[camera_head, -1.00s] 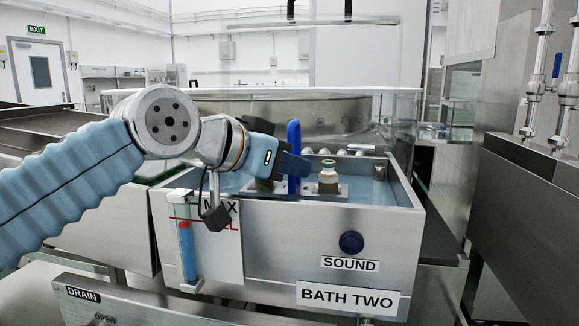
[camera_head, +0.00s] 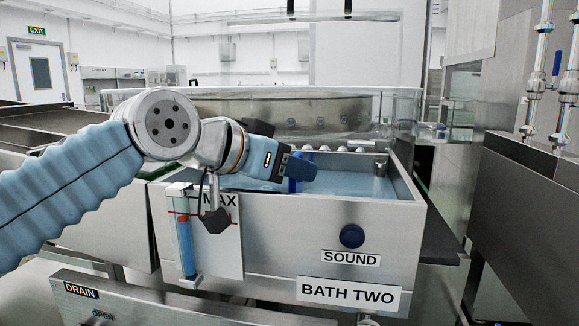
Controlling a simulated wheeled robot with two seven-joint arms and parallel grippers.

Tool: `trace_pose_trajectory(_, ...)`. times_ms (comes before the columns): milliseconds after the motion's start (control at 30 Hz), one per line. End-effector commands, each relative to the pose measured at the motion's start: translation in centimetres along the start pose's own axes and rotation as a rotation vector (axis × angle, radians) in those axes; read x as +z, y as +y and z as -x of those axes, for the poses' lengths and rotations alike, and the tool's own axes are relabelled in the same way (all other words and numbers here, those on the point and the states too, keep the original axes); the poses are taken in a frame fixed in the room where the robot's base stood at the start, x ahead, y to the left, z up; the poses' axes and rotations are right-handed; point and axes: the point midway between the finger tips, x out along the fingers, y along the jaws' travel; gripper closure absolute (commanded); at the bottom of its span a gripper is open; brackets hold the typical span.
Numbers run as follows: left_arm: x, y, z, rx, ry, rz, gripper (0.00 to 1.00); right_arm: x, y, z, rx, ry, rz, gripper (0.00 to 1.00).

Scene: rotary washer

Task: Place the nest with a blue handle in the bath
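The bath (camera_head: 290,240), a steel tank labelled BATH TWO with light blue water, stands in the middle of the view. My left gripper (camera_head: 302,172) is over the water near the front wall. Its fingers look spread and appear open. A short piece of the nest's blue handle (camera_head: 294,186) shows just under and behind the fingers. The rest of the nest is hidden, by the gripper, the front wall or the water. My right gripper is not in view.
Open water lies right of the gripper. A steel unit (camera_head: 525,205) stands at the right.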

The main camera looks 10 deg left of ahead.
Motion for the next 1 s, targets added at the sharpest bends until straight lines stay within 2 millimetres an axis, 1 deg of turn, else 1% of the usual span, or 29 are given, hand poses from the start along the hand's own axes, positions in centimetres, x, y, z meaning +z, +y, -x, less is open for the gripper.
trace_pose_trajectory(233, -0.3, 0.0, 0.1, 0.0, 0.002, 0.0, 0.58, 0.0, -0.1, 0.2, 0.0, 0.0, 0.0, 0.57)
trace_pose_trajectory(367, -1.6, 0.0, 0.7, 0.0, 0.002, 0.0, 0.58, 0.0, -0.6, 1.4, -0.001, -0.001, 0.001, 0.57)
trace_pose_trajectory(400, -1.5, 0.0, 1.1, -0.001, 0.004, 0.0, 0.58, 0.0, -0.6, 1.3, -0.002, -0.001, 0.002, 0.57)
trace_pose_trajectory(467, -1.2, 0.0, 2.4, -0.002, 0.007, 0.0, 0.58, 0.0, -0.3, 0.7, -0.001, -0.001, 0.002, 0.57)
trace_pose_trajectory(500, -1.1, 0.0, 3.4, -0.001, 0.006, 0.0, 0.58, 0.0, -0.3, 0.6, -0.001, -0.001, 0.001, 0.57)
trace_pose_trajectory(700, -1.1, 0.0, 8.3, -0.001, 0.005, 0.0, 0.58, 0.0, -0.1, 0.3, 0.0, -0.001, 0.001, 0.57)
trace_pose_trajectory(800, -1.2, 0.0, 10.2, -0.001, 0.005, -0.001, 0.58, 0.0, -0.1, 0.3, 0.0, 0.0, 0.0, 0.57)
trace_pose_trajectory(900, -1.2, 0.0, 11.5, 0.0, 0.003, 0.0, 0.58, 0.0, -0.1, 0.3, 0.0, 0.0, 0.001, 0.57)
trace_pose_trajectory(1000, -1.1, 0.0, 12.3, 0.001, 0.002, 0.0, 0.58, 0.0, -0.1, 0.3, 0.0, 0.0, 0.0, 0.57)
